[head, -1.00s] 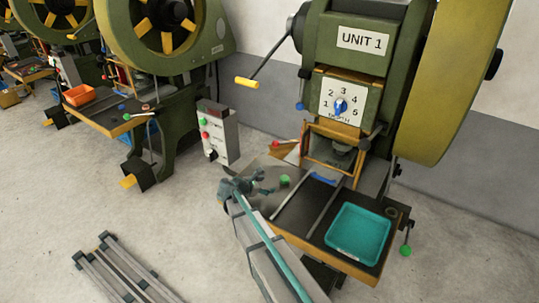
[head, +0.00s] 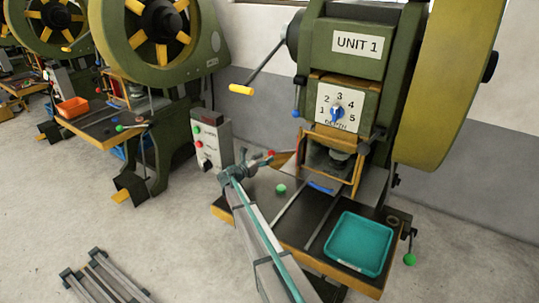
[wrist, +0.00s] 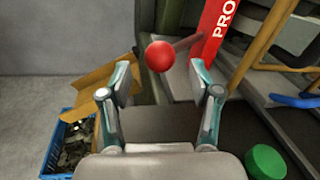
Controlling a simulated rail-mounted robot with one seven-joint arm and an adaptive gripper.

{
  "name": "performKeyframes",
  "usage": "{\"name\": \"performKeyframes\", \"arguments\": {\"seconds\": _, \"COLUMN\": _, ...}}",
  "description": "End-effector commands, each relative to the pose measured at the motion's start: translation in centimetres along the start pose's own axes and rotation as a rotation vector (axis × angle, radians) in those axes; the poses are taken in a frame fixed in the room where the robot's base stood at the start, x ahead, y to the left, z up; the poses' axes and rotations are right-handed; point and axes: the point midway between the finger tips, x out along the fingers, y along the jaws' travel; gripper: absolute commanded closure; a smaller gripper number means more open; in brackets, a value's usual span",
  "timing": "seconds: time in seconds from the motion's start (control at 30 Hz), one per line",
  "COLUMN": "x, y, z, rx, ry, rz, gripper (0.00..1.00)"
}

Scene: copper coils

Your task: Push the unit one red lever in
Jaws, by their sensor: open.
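The unit one red lever (wrist: 160,56) shows its round red knob in the wrist view, on a dark rod running up and right. The knob also shows in the head view (head: 270,153), at the left side of the UNIT 1 press (head: 350,60). My gripper (wrist: 160,88) is open and empty. In the wrist view the knob appears centred just beyond and between the two fingertips. In the head view my gripper (head: 254,164) is right by the knob. I cannot tell whether they touch.
A green button (wrist: 265,162) sits on the press table, right of my gripper. An orange guard frame (head: 330,160) and a teal tray (head: 358,243) are further right. A grey control box (head: 213,142) stands left. A blue crate (wrist: 66,145) lies below left.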

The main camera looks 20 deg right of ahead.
Motion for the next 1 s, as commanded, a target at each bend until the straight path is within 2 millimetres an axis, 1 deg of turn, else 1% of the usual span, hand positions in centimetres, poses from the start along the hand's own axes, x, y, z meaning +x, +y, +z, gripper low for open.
{"name": "performKeyframes", "arguments": {"seconds": 0.03, "x": 0.9, "y": 0.1, "z": 0.1, "rx": 0.0, "ry": 0.0, "rz": -0.001, "gripper": 0.37}}
{"name": "performKeyframes", "arguments": {"seconds": 0.1, "x": 1.8, "y": 0.1, "z": 0.1, "rx": -0.001, "ry": 0.0, "rz": -0.001, "gripper": 0.37}}
{"name": "performKeyframes", "arguments": {"seconds": 0.23, "x": 2.9, "y": 0.1, "z": 0.1, "rx": 0.0, "ry": 0.0, "rz": 0.0, "gripper": 0.37}}
{"name": "performKeyframes", "arguments": {"seconds": 0.4, "x": 3.5, "y": 0.0, "z": 0.0, "rx": 0.0, "ry": 0.0, "rz": 0.001, "gripper": 0.37}}
{"name": "performKeyframes", "arguments": {"seconds": 0.63, "x": 3.5, "y": 0.0, "z": 0.0, "rx": 0.0, "ry": 0.0, "rz": 0.001, "gripper": 0.37}}
{"name": "performKeyframes", "arguments": {"seconds": 0.97, "x": 3.5, "y": 0.0, "z": 0.0, "rx": 0.0, "ry": 0.0, "rz": 0.001, "gripper": 0.92}}
{"name": "performKeyframes", "arguments": {"seconds": 1.0, "x": 3.5, "y": 0.0, "z": 0.0, "rx": 0.0, "ry": 0.0, "rz": 0.001, "gripper": 0.99}}
